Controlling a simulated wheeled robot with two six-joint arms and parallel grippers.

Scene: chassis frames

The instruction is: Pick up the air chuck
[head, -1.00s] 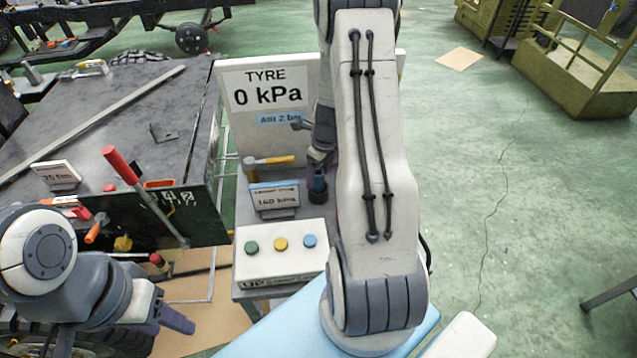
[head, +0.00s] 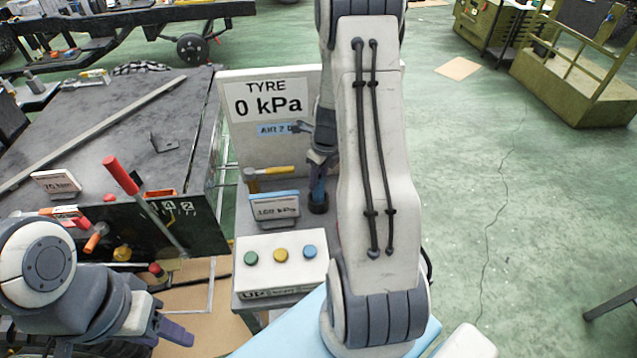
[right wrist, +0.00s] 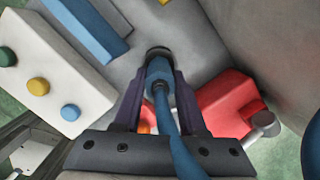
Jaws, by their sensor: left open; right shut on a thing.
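The air chuck (right wrist: 158,72) is a blue fitting with a blue hose running back from it in the right wrist view. My right gripper (right wrist: 158,78) is shut on it, with one purple finger on each side. The chuck's far end meets a dark round ring on the grey stand. In the head view the chuck (head: 318,190) stands upright below my right gripper (head: 320,168), partly hidden by my right arm. Whether it is clear of the ring cannot be told. My left gripper (head: 174,332) is open and empty at the lower left.
A white box (head: 281,275) with green, yellow and blue buttons stands in front of the chuck. A small sign (head: 274,207) and a yellow-handled hammer (head: 272,172) are to its left. The tyre gauge panel (head: 262,104) rises behind. A red block (right wrist: 225,103) lies close to my right fingers.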

